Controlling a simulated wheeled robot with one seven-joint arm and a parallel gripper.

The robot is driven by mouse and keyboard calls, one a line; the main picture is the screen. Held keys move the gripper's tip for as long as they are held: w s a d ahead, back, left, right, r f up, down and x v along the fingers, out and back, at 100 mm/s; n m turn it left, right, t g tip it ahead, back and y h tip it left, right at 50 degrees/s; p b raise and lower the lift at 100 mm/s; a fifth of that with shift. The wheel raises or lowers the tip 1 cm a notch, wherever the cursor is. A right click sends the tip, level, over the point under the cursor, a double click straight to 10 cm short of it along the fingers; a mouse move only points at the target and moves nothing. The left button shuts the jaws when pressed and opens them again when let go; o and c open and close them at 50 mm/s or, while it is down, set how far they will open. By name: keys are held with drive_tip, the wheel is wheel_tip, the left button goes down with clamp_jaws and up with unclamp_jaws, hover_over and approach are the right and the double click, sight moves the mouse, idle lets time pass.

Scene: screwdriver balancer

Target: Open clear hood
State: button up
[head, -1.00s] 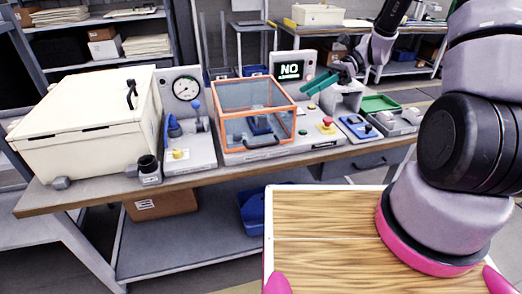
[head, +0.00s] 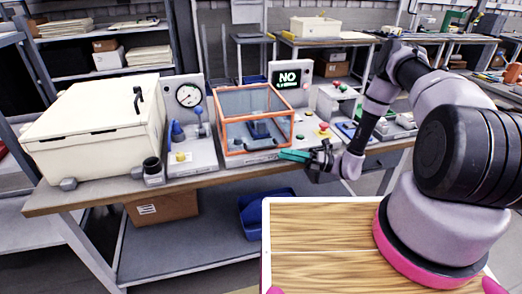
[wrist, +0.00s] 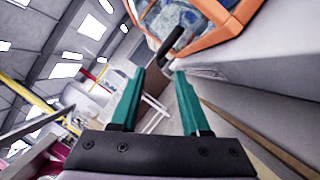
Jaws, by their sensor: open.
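The clear hood (head: 240,101) has an orange frame and sits closed over a dark fixture on the grey machine on the bench. In the wrist view, its orange frame (wrist: 215,34) and dark bar handle (wrist: 173,45) show at the top. My gripper (head: 290,155), with green fingers, is low at the front right of the hood in the head view. In the wrist view, my gripper (wrist: 159,76) is open and empty. Its fingertips point toward the handle, which appears just beyond them.
A screen (head: 290,78) reading "NO" stands behind the hood. A red emergency button (head: 323,127) is to its right. A gauge panel (head: 187,100) and a large cream box (head: 95,130) stand to the left. A wood-topped surface (head: 320,235) is in front of me.

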sight(261, 149)
drive_tip(key=x, duration=0.9)
drive_tip(key=shift+a+r, duration=0.1)
drive_tip(key=shift+a, duration=0.15)
clamp_jaws()
idle(1.0)
